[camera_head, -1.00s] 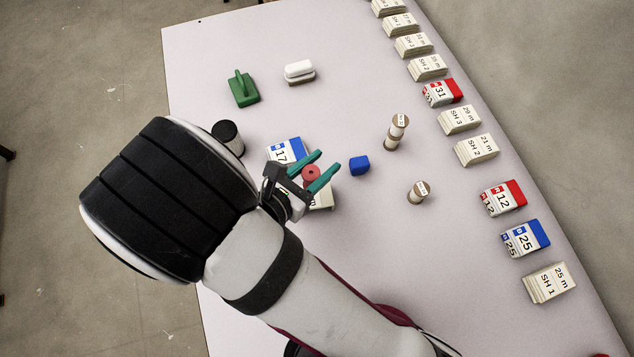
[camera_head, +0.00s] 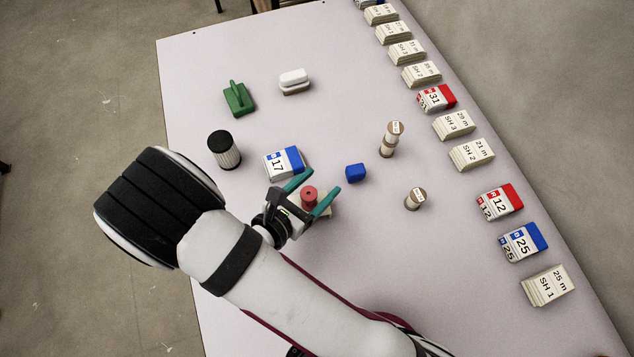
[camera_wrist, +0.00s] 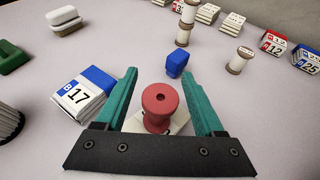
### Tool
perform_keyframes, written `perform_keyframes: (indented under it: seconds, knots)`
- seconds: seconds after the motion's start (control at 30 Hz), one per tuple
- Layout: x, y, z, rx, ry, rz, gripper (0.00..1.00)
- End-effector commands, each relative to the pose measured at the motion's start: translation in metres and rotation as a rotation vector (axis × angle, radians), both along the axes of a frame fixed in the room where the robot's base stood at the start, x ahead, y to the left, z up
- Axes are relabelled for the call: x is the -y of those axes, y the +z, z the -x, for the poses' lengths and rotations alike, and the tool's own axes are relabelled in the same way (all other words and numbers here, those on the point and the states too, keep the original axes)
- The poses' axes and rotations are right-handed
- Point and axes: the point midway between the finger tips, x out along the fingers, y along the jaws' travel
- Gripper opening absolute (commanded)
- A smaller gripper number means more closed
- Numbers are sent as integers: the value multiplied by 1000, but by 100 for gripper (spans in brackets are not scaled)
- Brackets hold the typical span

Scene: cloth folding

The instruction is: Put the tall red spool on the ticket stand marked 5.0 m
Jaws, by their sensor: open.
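The red spool (camera_head: 309,194) stands upright on a cream ticket stand (camera_head: 325,209), which it partly hides; that stand's marking cannot be read. My gripper (camera_head: 312,194) has its teal fingers open on either side of the spool. In the wrist view the spool (camera_wrist: 160,106) sits between the fingertips with a gap on both sides, and the cream stand (camera_wrist: 180,124) shows beneath it. I cannot make out a 5.0 m mark in either view.
A blue-and-white block marked 17 (camera_head: 281,165) lies close to the left finger. A dark ribbed cylinder (camera_head: 224,151) stands left. Several ticket stacks line the right edge.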

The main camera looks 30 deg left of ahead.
Motion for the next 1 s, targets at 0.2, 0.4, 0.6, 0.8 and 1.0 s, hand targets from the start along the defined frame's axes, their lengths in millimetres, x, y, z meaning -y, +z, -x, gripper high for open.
perform_keyframes:
  seconds: [0.2,0.4,0.6,0.8,1.0]
  knots:
    - [-4,8,12,1,5,-2,70]
    - [-13,27,58,-1,7,-4,70]
    - [-20,44,96,1,4,-4,70]
    - [-22,49,109,0,0,-1,70]
    - [17,70,78,-31,-301,-135,70]
